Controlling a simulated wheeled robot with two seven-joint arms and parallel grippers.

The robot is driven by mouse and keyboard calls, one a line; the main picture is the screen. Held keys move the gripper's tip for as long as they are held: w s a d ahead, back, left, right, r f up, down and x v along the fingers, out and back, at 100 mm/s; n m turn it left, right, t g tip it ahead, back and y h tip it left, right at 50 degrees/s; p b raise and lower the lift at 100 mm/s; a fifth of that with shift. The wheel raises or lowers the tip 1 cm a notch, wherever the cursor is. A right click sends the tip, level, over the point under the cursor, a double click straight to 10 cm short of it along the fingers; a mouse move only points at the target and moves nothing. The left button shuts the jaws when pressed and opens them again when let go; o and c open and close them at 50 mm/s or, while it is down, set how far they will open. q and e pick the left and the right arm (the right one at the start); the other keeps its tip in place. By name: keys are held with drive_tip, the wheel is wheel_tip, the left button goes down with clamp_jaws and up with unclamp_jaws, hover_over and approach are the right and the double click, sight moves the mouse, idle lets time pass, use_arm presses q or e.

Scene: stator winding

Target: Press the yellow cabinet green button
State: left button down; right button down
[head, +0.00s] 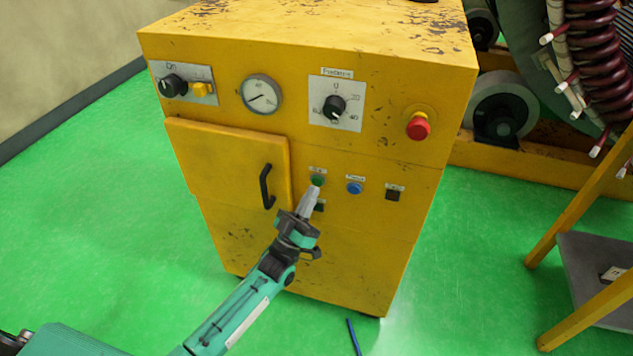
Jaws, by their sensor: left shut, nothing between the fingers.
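The yellow cabinet (215,235) stands in the middle of the head view, with scuffed paint. Its green button (317,180) sits on the front face, under a small label, right of the door handle. My left gripper (314,190) is shut and empty, its fingertips pointing up at the green button's lower edge. The tips overlap the button's lower edge in the picture; I cannot tell whether they touch it. My right gripper is not in view.
A blue button (354,188) and a black switch (392,195) lie to the right. A red knob (418,127), a dial (335,107) and a gauge (261,94) sit above. The black door handle (266,186) projects left of the gripper. Green floor (110,220) is clear at left.

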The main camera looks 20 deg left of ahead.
use_arm(q)
drive_tip(key=shift+w, duration=0.15)
drive_tip(key=shift+w, duration=0.3)
drive_tip(key=shift+w+b, duration=0.35)
drive_tip(key=shift+b, duration=0.05)
idle(0.6)
drive_tip(key=shift+s, duration=0.1)
drive_tip(key=shift+s+p, duration=0.4)
drive_tip(key=shift+s, duration=0.3)
drive_tip(key=s+p, duration=0.2)
drive_tip(key=s, duration=0.3)
idle(0.3)
